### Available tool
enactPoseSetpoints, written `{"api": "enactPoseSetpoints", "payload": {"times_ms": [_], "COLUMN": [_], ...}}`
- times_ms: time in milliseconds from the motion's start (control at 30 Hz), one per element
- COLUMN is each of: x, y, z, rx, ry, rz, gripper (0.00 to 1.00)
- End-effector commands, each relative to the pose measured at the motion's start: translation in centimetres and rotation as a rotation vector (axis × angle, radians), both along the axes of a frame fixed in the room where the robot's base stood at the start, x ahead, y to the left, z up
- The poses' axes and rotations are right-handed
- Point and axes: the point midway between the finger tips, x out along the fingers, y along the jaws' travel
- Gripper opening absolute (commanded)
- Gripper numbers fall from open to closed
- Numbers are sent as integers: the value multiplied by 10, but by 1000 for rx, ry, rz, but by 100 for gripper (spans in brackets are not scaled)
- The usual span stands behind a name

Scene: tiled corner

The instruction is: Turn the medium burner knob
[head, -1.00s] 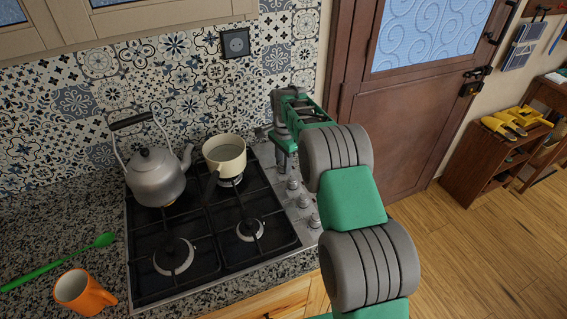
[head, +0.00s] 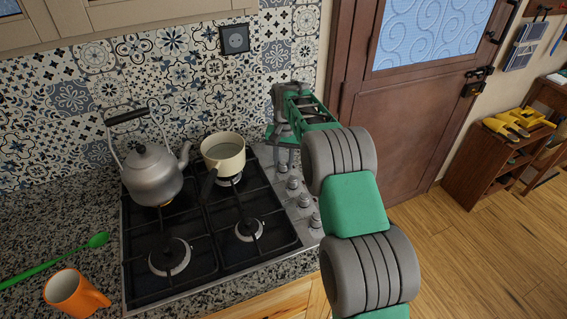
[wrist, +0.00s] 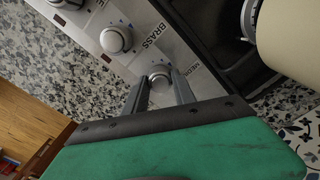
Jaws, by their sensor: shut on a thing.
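The medium burner knob (wrist: 160,72) is a small round silver knob on the steel control strip, beside a partly hidden label reading "MEDI". In the wrist view my gripper (wrist: 158,84) has one dark finger on each side of this knob and is shut on it. In the head view my gripper (head: 285,152) is at the back end of the knob row, and it hides part of the knob there. A neighbouring knob (wrist: 115,38), near the "BRASS" lettering, stands free.
The gas hob (head: 205,292) carries a grey kettle (head: 152,178) and a cream saucepan (head: 222,152), which is close to my gripper. More knobs (head: 304,200) line the strip toward the front. An orange mug (head: 66,290) and a green spoon (head: 97,240) are on the counter at left.

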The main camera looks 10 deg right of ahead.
Motion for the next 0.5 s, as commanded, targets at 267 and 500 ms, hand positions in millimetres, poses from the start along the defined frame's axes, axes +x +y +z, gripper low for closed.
{"api": "enactPoseSetpoints", "payload": {"times_ms": [267,500], "x": [1,1], "y": [0,0], "z": [1,1], "rx": [0,0], "ry": [-2,-2], "rz": [117,149], "gripper": [0,0]}}
